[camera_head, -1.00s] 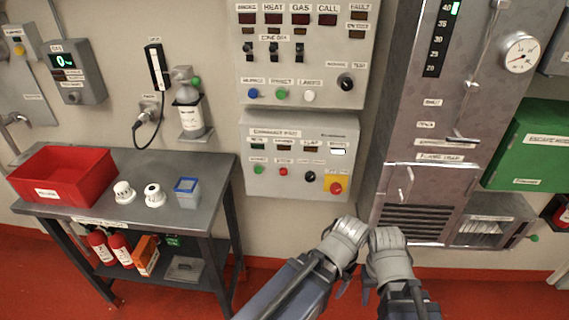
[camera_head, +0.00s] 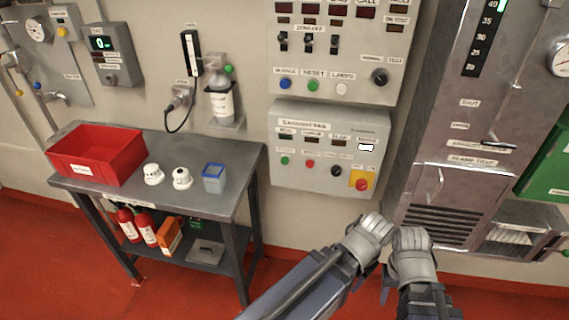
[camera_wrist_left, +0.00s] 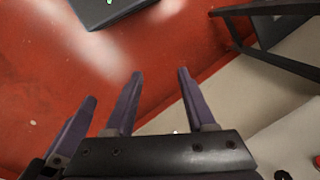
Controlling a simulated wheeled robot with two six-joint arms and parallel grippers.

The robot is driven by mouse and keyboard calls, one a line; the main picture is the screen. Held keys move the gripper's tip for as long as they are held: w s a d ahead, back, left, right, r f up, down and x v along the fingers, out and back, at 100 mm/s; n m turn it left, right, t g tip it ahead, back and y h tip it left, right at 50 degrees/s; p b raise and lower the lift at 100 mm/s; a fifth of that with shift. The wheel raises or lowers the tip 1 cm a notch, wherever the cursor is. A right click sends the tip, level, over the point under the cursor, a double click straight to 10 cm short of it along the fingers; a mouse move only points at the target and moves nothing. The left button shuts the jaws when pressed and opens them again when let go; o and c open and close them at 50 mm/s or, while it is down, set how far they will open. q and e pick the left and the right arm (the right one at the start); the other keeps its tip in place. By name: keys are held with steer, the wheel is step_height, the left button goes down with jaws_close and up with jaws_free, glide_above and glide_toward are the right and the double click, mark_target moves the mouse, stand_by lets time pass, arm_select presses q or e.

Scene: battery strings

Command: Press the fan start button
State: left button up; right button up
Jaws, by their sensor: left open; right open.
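The lower grey control panel (camera_head: 325,150) is on the wall in the head view. Its bottom row holds a green button (camera_head: 285,160), a red button (camera_head: 310,164), a black knob (camera_head: 336,171) and a red push button on a yellow plate (camera_head: 362,185). The small labels are too blurred to tell which is the fan start button. My right gripper (camera_head: 384,288) is open, below and right of the panel, apart from it. My left gripper (camera_wrist_left: 159,74) is open and empty in the left wrist view, over the floor. In the head view its fingers are largely hidden.
An upper panel (camera_head: 335,60) with switches and buttons hangs above. A tall metal cabinet (camera_head: 455,120) stands at right. Red floor is open in front.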

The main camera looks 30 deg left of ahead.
arm_select(q)
jaws_close()
stand_by(1.4)
